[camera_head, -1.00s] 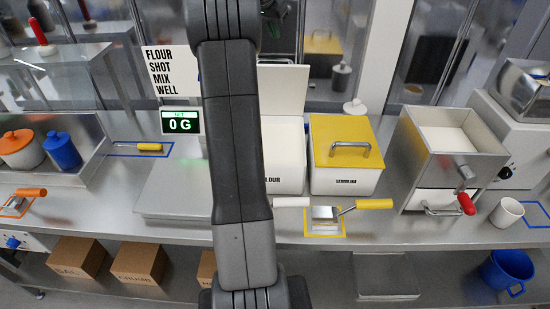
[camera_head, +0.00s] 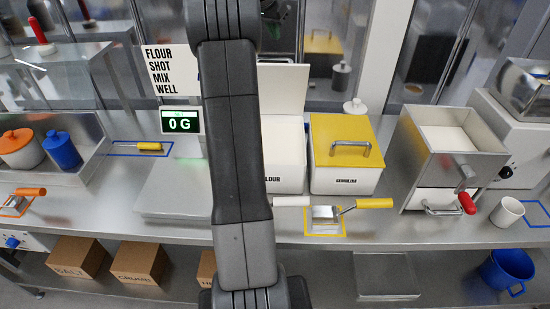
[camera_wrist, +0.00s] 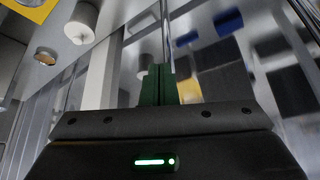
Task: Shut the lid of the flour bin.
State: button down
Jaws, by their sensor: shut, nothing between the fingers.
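The flour bin (camera_head: 286,158) is a white box in the middle of the counter, partly hidden behind my arm in the head view. Its white lid (camera_head: 285,88) stands raised at the back, upright and open. I cannot make out the fingertips in the head view.
Right of the flour bin is a white semolina bin (camera_head: 345,180) with a shut yellow lid (camera_head: 340,135). A small white knobbed piece (camera_head: 355,107) stands behind it. A scale (camera_head: 172,190) is to the left. A yellow-handled scoop (camera_head: 325,213) lies in front.

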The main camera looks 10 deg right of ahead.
aim_at(269, 64)
notch_tip(269, 64, down, 7)
jog(key=b, duration=0.4)
dwell(0.5)
jog(key=shift+s, duration=0.1)
jog(key=shift+s+a+b, duration=0.5)
jog(key=shift+s+b, duration=1)
jog(key=shift+s, duration=1.05)
jog(key=shift+s+a+b, duration=0.55)
jog(key=shift+s+b, duration=1)
jog(key=shift+s, duration=1)
jog(key=shift+s+a+b, duration=0.5)
jog(key=shift+s+b, duration=1)
jog(key=shift+s, duration=1.05)
jog(key=shift+w+r+p, duration=0.1)
jog(key=shift+r+p, duration=0.5)
jog(key=shift+p, duration=0.05)
notch_tip(269, 64, up, 7)
jog(key=p, duration=0.6)
jog(key=shift+f, duration=0.1)
jog(key=shift+f, duration=0.1)
